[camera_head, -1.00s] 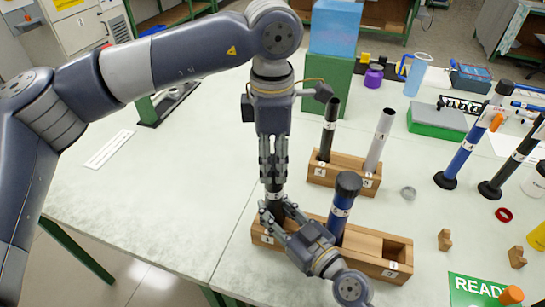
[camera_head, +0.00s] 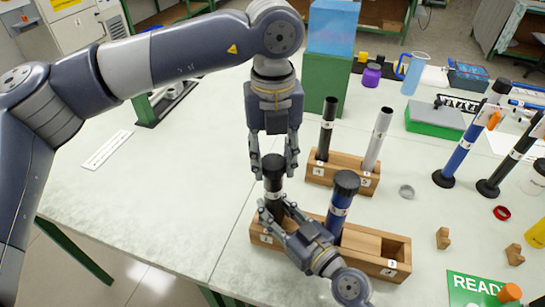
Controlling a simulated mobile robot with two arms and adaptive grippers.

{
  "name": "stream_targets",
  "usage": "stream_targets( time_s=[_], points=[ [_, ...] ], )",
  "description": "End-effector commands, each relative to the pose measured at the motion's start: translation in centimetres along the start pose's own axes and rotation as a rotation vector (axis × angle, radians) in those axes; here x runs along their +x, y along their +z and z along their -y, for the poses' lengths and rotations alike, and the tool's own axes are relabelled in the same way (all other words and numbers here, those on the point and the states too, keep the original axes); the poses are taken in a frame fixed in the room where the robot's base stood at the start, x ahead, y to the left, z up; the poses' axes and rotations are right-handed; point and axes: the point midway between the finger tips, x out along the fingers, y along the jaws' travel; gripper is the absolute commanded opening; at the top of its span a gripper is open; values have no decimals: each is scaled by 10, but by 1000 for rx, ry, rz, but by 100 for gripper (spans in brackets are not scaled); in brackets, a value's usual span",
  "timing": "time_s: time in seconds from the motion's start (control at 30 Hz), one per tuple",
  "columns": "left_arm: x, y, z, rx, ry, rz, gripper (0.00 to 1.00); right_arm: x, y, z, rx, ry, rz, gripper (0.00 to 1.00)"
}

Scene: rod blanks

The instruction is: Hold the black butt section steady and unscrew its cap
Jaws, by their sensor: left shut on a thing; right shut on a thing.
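The black butt section (camera_head: 274,190) stands upright in the left hole of the front wooden block, with its black cap (camera_head: 273,161) on top. My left gripper (camera_head: 273,170) comes down from above, its fingers on either side of the cap, shut on it. My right gripper (camera_head: 271,212) reaches in from the lower right and is shut on the lower part of the black section, just above the block. Its fingers hide part of the section. Whether a gap shows between cap and section I cannot tell.
A blue section (camera_head: 338,213) with a black cap stands close to the right in the front block (camera_head: 368,263). The rear block (camera_head: 346,182) holds a black and a silver rod. The table at left is mostly clear.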

Motion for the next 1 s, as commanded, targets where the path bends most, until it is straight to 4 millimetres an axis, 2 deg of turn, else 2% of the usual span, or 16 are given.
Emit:
stream_targets(
  time_s=[0.3, 0.47, 1.0],
  points=[
    [0, 2, 1, -523, -1, 3, 8, 0, 0, 2, -2, -4, 1, 0],
    [0, 4, 1, -711, -1, 5, 8, 0, 0, 2, -2, -5, 0, 0],
    [0, 4, 1, -725, 0, 5, 8, 0, 0, 2, -3, -5, 0, 0]
  ],
)
